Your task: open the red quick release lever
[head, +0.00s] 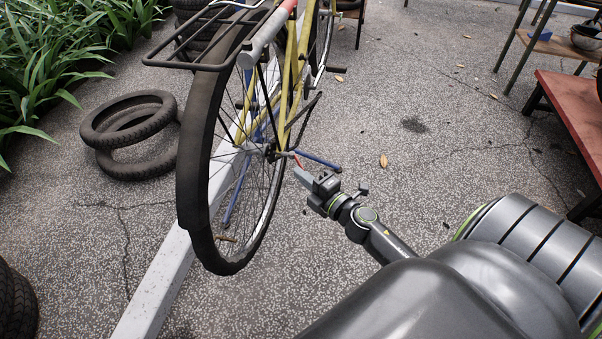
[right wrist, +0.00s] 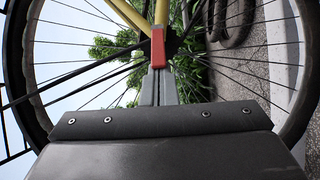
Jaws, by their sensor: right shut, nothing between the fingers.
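The red quick release lever (head: 297,160) is at the hub of the bicycle's rear wheel (head: 192,190). In the right wrist view the red lever (right wrist: 158,48) stands upright in front of the hub, just past my fingertips. My right gripper (head: 301,175) is shut and empty, its grey fingers together and pointing at the lever. In the right wrist view the closed fingers (right wrist: 158,88) end at the lever's lower part; I cannot tell whether they touch it. My left gripper is not in view.
The yellow bicycle frame (head: 291,85) and a blue stand leg (head: 318,160) are close to the gripper. Loose tyres (head: 128,165) lie on the left. A red bench (head: 575,115) stands at the right. The paving between is mostly clear.

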